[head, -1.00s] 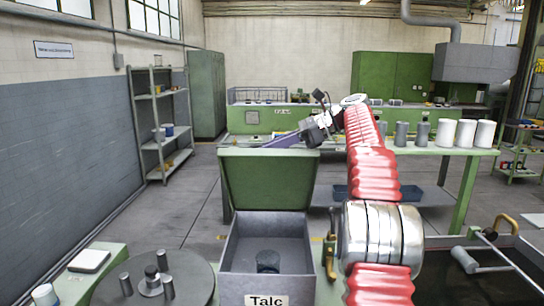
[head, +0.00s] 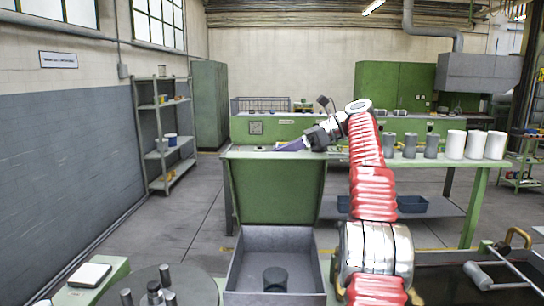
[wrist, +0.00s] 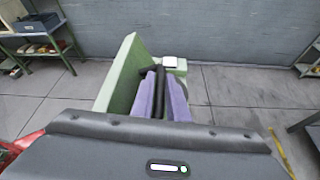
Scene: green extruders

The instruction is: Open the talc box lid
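The talc box (head: 236,268) is a grey open-topped box at the lower middle of the head view, with a dark cylinder (head: 275,280) inside. Its green lid (head: 275,190) stands open, tilted back at the far side of the box. My gripper (head: 290,146) has purple fingers and shows just above the lid's top edge in the head view, partly hidden behind it. In the wrist view, the fingers of my gripper (wrist: 162,98) are beside the lid (wrist: 122,72), with a black bar between them. Contact with the lid and the finger gap are unclear.
A round grey turntable (head: 190,285) with several pegs is left of the box. A green table (head: 470,160) with grey and white cylinders stands at the back right. A dark tray (head: 450,275) with a handled tool is at the right. Open floor (head: 160,225) lies at the left.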

